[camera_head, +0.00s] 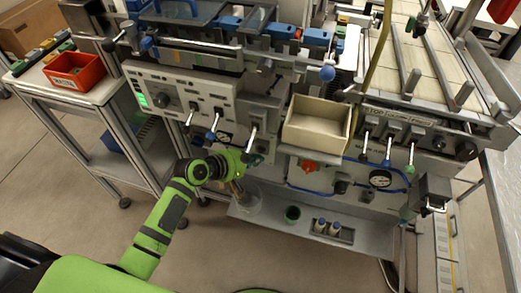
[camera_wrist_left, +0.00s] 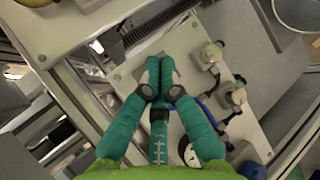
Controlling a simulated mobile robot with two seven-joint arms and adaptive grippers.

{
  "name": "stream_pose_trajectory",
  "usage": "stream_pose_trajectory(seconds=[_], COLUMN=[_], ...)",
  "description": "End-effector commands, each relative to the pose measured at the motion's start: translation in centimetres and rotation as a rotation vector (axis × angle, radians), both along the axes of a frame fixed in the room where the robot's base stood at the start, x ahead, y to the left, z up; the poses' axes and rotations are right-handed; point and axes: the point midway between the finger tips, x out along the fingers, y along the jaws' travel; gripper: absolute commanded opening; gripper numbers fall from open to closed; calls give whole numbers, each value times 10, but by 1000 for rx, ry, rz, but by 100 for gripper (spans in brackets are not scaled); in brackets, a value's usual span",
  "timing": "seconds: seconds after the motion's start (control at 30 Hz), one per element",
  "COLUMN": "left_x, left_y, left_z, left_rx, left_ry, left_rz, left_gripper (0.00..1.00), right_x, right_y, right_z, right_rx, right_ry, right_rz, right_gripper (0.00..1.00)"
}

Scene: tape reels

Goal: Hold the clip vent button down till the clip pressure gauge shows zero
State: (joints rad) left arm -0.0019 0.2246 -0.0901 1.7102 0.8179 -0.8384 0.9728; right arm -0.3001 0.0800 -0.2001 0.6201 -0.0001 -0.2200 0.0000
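My left gripper (camera_head: 239,187) reaches in front of the lower left part of the machine. In the left wrist view its teal fingers (camera_wrist_left: 160,68) are together at the tips, close over a pale panel (camera_wrist_left: 185,75), with nothing seen between them. I cannot tell whether the tips touch the panel. A small round gauge (camera_head: 224,138) sits just above the gripper; a gauge also shows partly behind a finger in the left wrist view (camera_wrist_left: 186,152). Its reading is too small to tell. I cannot make out the vent button; the fingers may hide it. My right gripper is not in view.
Levers (camera_head: 251,138) stick out above the gripper. A cream open box (camera_head: 318,126) and a second gauge (camera_head: 380,178) lie to the right. White-topped fittings (camera_wrist_left: 212,53) and blue tubing stand beside the fingers. A lower shelf (camera_head: 275,228) holds small containers.

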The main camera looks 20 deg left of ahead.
Motion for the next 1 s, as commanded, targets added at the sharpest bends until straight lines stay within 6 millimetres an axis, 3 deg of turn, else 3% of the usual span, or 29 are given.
stream_pose_trajectory(seconds=[1.0], left_x=[12], left_y=[-1], left_z=[0], left_rx=[-1], left_ry=[-1], left_rz=[0], left_gripper=[0], right_x=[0], right_y=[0], right_z=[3], right_rx=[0], right_ry=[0], right_rz=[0], right_gripper=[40])
